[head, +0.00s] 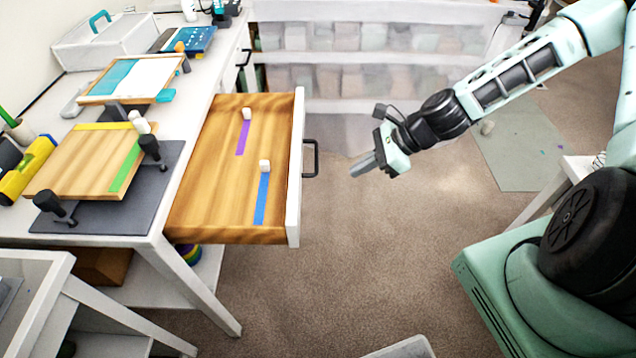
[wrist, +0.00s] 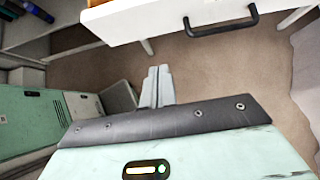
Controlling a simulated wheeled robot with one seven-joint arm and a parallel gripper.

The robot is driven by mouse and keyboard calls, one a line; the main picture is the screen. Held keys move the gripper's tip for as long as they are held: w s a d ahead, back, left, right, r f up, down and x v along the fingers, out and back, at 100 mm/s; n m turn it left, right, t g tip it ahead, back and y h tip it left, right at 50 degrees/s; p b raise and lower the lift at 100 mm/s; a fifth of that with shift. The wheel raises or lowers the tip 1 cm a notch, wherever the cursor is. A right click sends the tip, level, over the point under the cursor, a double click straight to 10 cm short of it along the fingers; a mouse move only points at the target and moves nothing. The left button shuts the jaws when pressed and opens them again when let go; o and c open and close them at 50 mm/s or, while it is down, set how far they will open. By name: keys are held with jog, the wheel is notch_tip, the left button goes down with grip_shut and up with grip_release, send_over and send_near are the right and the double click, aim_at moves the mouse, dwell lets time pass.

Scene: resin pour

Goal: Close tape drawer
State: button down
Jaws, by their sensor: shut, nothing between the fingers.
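The tape drawer (head: 215,150) is pulled out from the white workbench. It has a wooden inside and a white front panel (head: 296,170). A purple tape strip (head: 243,137) and a blue tape strip (head: 261,199) lie in it, each with a small white piece at its end. The drawer's dark handle (head: 316,158) faces right. My gripper (head: 362,165) is shut and empty, a short way right of the handle and apart from it. In the wrist view my gripper (wrist: 157,86) points toward the floor below the white front, and the handle (wrist: 221,21) shows at upper right.
The workbench (head: 195,110) holds a wooden board (head: 75,165) on a grey mat with black clamps. Another drawer handle (head: 244,58) is farther back. A shelf with translucent bins (head: 370,55) stands behind. Carpet (head: 350,260) is clear right of the drawer.

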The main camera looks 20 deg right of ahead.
jog(key=a+r+p+x, duration=0.1)
jog(key=x, duration=0.5)
jog(key=r+p+x, duration=0.1)
jog(key=p+x, duration=0.1)
jog(key=x, duration=0.4)
jog(key=shift+w+a+f, duration=0.3)
jog(key=shift+w+a, duration=0.15)
jog(key=shift+a, duration=0.2)
jog(key=shift+a, duration=0.1)
